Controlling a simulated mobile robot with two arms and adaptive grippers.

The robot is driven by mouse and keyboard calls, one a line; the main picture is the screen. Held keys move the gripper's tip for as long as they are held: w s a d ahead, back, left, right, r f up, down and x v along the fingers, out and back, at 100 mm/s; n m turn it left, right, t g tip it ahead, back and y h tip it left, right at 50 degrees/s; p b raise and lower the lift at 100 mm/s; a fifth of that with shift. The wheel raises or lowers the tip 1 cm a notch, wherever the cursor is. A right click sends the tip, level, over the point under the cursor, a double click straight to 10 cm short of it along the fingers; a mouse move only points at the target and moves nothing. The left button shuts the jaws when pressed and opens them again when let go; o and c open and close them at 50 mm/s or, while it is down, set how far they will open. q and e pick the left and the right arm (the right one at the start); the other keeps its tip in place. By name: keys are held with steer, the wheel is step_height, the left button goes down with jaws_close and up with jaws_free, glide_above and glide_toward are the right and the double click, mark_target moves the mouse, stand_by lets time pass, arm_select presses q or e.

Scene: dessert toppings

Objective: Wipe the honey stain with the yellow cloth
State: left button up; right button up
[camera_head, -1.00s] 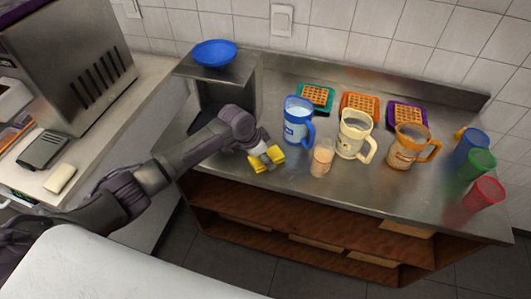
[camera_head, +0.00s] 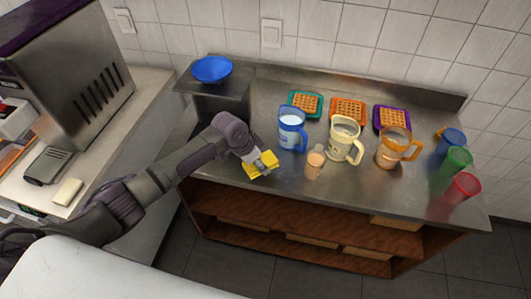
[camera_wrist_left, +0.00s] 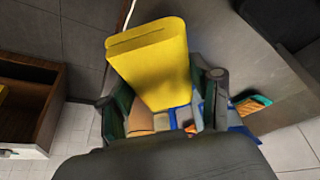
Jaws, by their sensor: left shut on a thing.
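The yellow cloth (camera_head: 260,166) is a thick folded block in my left gripper (camera_head: 257,160), over the left front part of the steel counter (camera_head: 235,174). In the left wrist view the cloth (camera_wrist_left: 152,62) stands out between the two fingers of the left gripper (camera_wrist_left: 165,95), which is shut on it. I cannot tell whether the cloth touches the counter. I cannot make out a honey stain; the arm and cloth hide part of the counter. My right gripper is not in view.
Waffles on coloured plates lie behind. Coloured cups (camera_head: 455,163) stand far right. A blue bowl (camera_head: 211,69) sits on a raised stand.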

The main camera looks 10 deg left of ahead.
arm_select(q)
steer(key=shift+s+r+p, duration=0.1)
steer(key=shift+r+p, duration=0.9)
steer(key=shift+r, duration=0.45)
